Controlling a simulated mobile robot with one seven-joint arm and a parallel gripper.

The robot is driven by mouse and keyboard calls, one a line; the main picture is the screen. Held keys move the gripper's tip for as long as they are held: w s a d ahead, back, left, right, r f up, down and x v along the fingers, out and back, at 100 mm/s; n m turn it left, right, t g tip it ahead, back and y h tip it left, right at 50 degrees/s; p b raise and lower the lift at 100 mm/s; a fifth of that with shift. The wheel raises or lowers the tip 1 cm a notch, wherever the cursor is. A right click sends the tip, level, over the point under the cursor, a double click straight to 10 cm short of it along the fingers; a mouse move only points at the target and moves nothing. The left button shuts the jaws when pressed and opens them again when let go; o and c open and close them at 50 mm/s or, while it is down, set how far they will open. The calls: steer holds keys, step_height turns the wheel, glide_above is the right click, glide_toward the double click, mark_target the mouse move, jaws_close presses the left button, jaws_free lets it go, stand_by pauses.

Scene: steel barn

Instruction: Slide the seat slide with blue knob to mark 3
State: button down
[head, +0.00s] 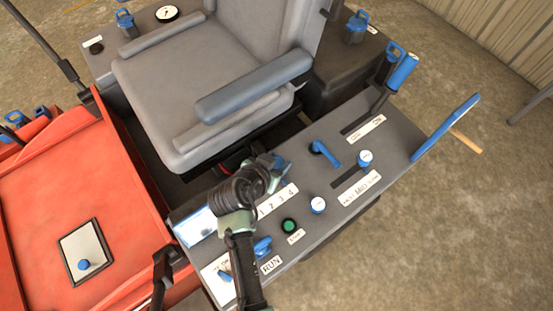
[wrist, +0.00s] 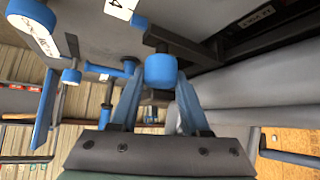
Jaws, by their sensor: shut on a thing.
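The blue knob (wrist: 161,72) of the seat slide shows in the wrist view, on a dark bar below the console edge. My gripper (wrist: 158,92) has its two blue fingers on either side of the knob and is shut on it. A white plate (wrist: 121,8) with a 4 is close by, up and to the left. In the head view my gripper (head: 275,165) is at the seat side of the console, by the white scale plate (head: 277,200) with its numerals. My wrist hides the knob and part of the scale there, so the exact mark cannot be read.
The grey seat (head: 205,80) and its armrest (head: 253,87) stand close behind my gripper. The console (head: 330,205) carries a green button (head: 289,226), a blue lever (head: 325,153) and several blue-topped knobs. The orange bodywork (head: 75,215) is at left.

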stand_by(0.4)
steer(key=shift+s+a, duration=0.95)
steer(key=shift+a, duration=0.3)
steer(key=shift+c, duration=1.9)
jaws_free()
steer(key=shift+r, duration=0.1)
